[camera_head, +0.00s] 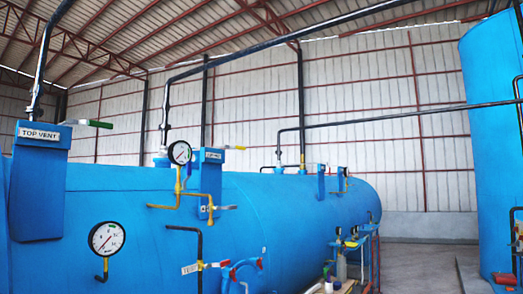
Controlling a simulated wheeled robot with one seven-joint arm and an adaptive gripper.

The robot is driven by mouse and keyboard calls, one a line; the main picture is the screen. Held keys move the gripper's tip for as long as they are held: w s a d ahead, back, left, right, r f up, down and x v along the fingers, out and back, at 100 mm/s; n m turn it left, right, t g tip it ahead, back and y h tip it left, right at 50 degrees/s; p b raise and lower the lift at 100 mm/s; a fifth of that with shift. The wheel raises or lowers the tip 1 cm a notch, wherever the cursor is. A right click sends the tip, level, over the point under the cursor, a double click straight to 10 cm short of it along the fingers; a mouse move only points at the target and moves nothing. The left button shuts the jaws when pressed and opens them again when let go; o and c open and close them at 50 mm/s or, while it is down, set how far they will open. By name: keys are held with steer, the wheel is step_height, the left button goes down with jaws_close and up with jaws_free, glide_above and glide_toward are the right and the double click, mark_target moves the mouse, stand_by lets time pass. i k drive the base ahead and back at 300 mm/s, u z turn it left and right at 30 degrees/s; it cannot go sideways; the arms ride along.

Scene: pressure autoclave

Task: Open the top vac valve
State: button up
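A blue cylindrical autoclave tank (300,205) fills the lower left and middle. On its top, a blue bracket (207,175) carries a small white label (213,155) that I cannot read clearly; it may be the top vac one. A nearer blue bracket labelled "TOP VENT" (38,133) has a larger green lever (100,124) pointing right. My gripper is not in view.
A pressure gauge (180,153) on yellow pipe stands just left of the middle bracket. Another gauge (106,238) is on the tank's near side. Dark pipes (165,110) rise above the tank. A tall blue tank (490,150) stands at right. Grey floor (415,265) is open between the tanks.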

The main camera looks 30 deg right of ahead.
mark_target(237, 148)
steer(key=z, duration=0.8)
steer(key=i, duration=3.5)
steer(key=z, duration=0.15)
